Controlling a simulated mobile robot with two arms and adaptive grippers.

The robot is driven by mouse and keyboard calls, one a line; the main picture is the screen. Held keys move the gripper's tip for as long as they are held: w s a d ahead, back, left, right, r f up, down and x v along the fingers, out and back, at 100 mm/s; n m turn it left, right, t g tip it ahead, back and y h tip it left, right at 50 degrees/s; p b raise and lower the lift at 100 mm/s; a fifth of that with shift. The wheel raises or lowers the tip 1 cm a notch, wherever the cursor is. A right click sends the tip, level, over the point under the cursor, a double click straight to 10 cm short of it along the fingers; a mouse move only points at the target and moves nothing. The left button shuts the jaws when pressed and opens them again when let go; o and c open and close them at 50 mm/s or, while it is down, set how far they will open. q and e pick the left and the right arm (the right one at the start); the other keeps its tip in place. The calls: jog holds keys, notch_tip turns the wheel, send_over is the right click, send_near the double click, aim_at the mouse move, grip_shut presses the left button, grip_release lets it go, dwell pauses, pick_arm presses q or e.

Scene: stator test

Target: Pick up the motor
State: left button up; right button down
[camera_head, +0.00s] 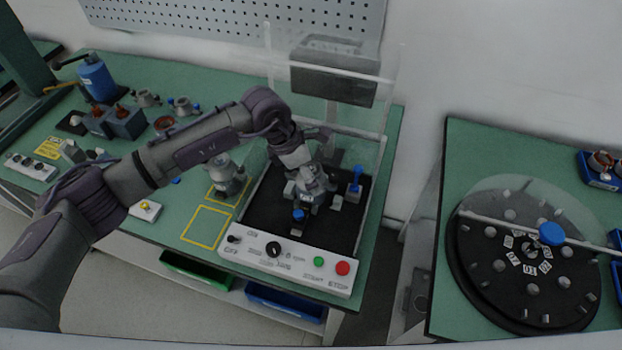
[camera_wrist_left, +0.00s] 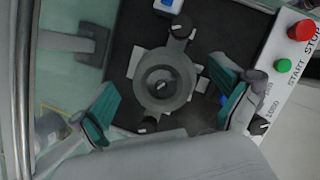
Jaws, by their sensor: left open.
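A grey round motor (camera_head: 316,180) sits in the test station on its black base. In the left wrist view the motor (camera_wrist_left: 163,84) is seen from above, a ringed disc with a small shaft in the middle and lugs at its edge. My left gripper (camera_head: 303,172) reaches into the station above the motor. In the left wrist view the left gripper (camera_wrist_left: 162,82) is open, its teal-padded fingers on either side of the motor. My right gripper is not in view.
A clear screen (camera_head: 388,110) surrounds the station's back and sides. A control panel (camera_head: 290,262) with green and red buttons lies in front. A second grey motor (camera_head: 226,178) stands left, by an empty yellow square (camera_head: 207,227). A round dark turntable (camera_head: 520,258) is at right.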

pick_arm(q)
jog(key=shift+p+x, duration=0.3)
jog(key=shift+x, duration=0.85)
jog(key=shift+d+f, duration=0.1)
jog(key=shift+f, duration=0.4)
jog(key=c, duration=1.9)
jog(key=shift+r, duration=0.15)
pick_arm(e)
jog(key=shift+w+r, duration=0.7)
